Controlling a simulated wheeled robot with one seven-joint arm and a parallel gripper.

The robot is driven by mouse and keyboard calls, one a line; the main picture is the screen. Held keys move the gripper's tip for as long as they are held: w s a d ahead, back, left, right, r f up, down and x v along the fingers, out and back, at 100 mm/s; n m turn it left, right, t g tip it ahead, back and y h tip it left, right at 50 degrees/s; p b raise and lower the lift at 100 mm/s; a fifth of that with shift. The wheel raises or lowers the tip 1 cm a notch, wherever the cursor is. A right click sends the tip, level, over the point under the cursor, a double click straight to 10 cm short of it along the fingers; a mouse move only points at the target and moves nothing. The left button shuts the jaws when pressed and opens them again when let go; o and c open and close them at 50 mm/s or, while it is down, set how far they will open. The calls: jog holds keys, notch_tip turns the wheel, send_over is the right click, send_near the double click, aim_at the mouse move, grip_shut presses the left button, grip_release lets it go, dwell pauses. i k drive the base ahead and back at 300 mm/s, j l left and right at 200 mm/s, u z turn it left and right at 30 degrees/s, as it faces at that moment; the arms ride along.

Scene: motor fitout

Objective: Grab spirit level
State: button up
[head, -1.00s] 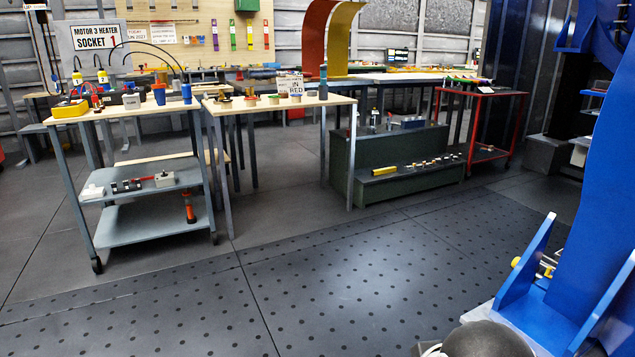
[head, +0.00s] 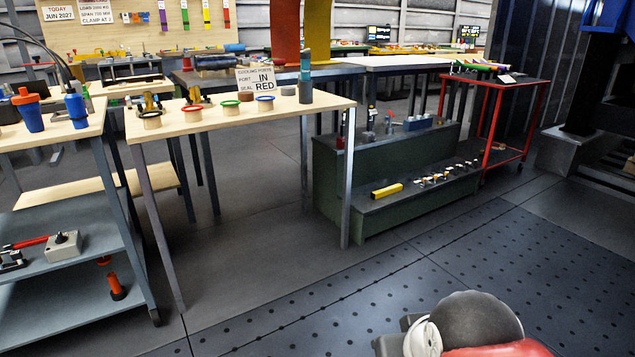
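I cannot make out a spirit level for certain. A short yellow bar (head: 387,190) lies on the lower step of the dark green bench (head: 345,180); it could be the level, but it is too small to tell. My gripper's fingers are not in view.
A wooden-topped table (head: 225,125) with several coloured spools stands left of the bench. A grey shelved cart (head: 85,240) is at far left, a red cart (head: 490,115) at back right. The perforated floor (head: 400,300) in front is clear.

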aim_at(375, 196)
jog(key=i+j+z, duration=0.2)
jog(key=i, duration=0.15)
jog(key=i+z, duration=0.25)
jog(key=i, duration=0.15)
jog(key=i+j+z, duration=0.2)
jog(key=i, duration=0.15)
jog(key=i+j+z, duration=0.2)
jog(key=i, duration=2.45)
jog(key=l, duration=0.15)
